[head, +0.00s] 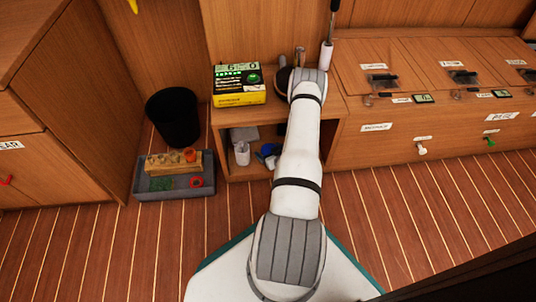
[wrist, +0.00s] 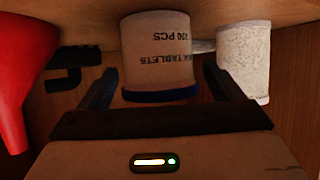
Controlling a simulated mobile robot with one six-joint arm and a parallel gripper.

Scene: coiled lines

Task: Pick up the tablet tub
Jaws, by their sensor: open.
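The tablet tub (wrist: 157,50) shows in the wrist view as a white tub with dark print, including "TABLETS", and a blue lid. The print is upside down there and the lid is at the bottom of the picture; the tub's other end meets a wooden surface. My gripper (wrist: 159,77) is open, its two dark fingers on either side of the tub's lid end, with gaps on both sides. It holds nothing. In the head view my arm hides the gripper, and I cannot make out the tub for sure.
In the wrist view a red funnel-like thing (wrist: 22,70) is close on the left, and a white speckled cylinder (wrist: 244,58) stands right of the tub. The head view shows a green-and-yellow box (head: 238,85), a black bin (head: 174,117) and a grey tray (head: 150,187).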

